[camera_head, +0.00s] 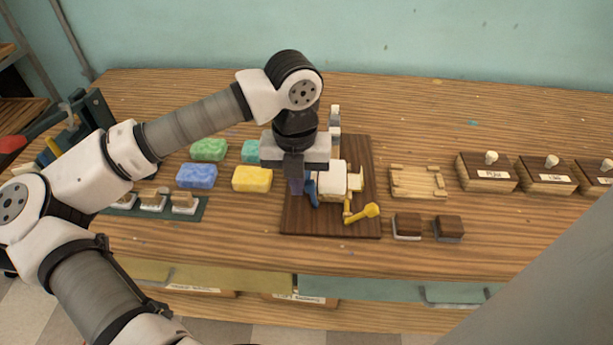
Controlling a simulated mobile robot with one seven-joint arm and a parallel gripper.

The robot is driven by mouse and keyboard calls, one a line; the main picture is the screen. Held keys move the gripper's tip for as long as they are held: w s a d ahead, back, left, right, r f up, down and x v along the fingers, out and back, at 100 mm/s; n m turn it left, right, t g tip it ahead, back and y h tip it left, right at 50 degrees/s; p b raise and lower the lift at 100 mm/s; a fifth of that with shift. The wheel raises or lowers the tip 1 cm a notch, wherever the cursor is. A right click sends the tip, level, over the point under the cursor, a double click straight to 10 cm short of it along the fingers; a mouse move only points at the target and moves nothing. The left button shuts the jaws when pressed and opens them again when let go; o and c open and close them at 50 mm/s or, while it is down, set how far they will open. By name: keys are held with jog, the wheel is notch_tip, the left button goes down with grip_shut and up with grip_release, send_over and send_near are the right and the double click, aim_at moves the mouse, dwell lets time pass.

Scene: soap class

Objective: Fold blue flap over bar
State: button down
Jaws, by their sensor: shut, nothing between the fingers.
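A white bar (333,179) sits on a dark brown board (297,222) in the middle of the table. A blue flap (312,193) stands at the left side of the bar, partly hidden by my gripper. My gripper (296,190) is shut and empty, pointing down just left of the blue flap. I cannot tell whether it touches the flap. A yellow piece (354,181) lies at the bar's right side, and a yellow handle-like part (367,212) rests on the board's front right.
Green (208,149), blue (197,175) and yellow (252,179) soap blocks and a partly hidden teal block lie left of the board. A wooden frame (417,183), two small brown-topped blocks (407,226) and labelled boxes (486,172) stand to the right. Stamps stand on a dark tray (192,213).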

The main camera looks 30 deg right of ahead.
aim_at(315, 184)
jog(key=shift+s+f, duration=0.35)
jog(key=shift+f, duration=0.1)
jog(key=shift+s+d+r+b, duration=0.1)
jog(key=shift+s+d+b, duration=0.3)
jog(key=shift+d, duration=0.3)
jog(key=shift+s, duration=0.1)
jog(key=shift+s+d+b, duration=0.3)
jog(key=shift+d, duration=0.1)
jog(key=shift+d+f, duration=0.25)
jog(key=shift+w+d, duration=0.1)
jog(key=shift+w, duration=0.1)
jog(key=shift+r+p, duration=0.3)
jog(key=shift+r, duration=0.35)
jog(key=shift+w+a+r+p, duration=0.15)
jog(key=shift+r+p, duration=0.35)
jog(key=shift+r, duration=0.55)
jog(key=shift+w+a+r+p, duration=0.15)
jog(key=shift+r+p, duration=0.3)
jog(key=shift+r, duration=0.6)
jog(key=shift+a+r+p, duration=0.15)
jog(key=shift+r+p, duration=0.35)
jog(key=shift+r, duration=0.55)
